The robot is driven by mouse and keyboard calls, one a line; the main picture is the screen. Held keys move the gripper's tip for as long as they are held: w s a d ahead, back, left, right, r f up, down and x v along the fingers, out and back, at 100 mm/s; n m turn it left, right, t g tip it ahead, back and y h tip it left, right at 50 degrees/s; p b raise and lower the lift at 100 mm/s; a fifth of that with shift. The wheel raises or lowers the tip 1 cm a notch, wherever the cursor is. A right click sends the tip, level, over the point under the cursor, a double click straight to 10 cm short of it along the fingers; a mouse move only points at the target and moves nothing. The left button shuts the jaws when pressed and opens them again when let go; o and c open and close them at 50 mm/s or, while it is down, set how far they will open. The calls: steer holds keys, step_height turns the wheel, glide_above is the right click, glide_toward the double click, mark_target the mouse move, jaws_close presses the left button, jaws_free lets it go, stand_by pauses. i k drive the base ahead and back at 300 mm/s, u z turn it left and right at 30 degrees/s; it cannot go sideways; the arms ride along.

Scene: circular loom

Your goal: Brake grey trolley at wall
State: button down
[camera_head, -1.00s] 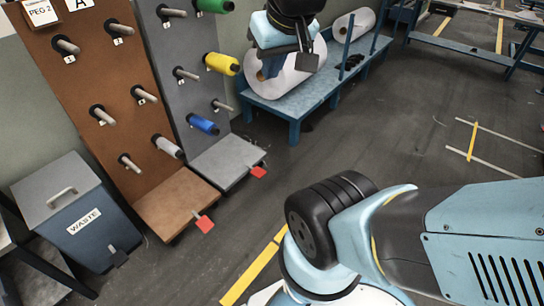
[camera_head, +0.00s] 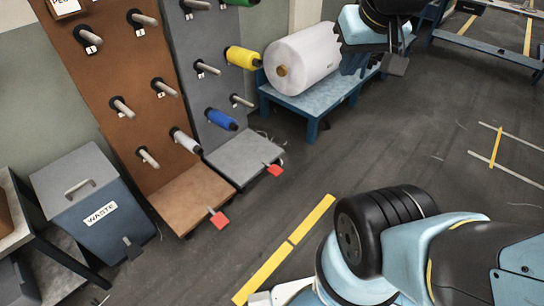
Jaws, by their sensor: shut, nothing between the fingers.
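The grey trolley (camera_head: 203,81) stands against the wall, a tall panel with pegs and a low base plate (camera_head: 243,157). It carries a yellow bobbin (camera_head: 242,57), a blue bobbin (camera_head: 220,119) and part of a green one at the top edge. A red pedal (camera_head: 275,170) sticks out at the front right corner of its base. My gripper (camera_head: 377,66) is at the upper right, in front of the white roll's right end and well apart from the pedal. It is shut and empty; its fingertips show only partly.
A brown trolley (camera_head: 110,75) with its own red pedal (camera_head: 219,219) stands directly left. Further left is a blue waste bin (camera_head: 105,235). A white roll (camera_head: 305,55) rests on a blue stand (camera_head: 325,97) at right. Open dark floor with yellow tape (camera_head: 290,243) lies in front.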

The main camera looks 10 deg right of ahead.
mark_target(274, 169)
steer(key=z, duration=0.05)
steer(key=i, duration=1)
steer(key=u, duration=0.05)
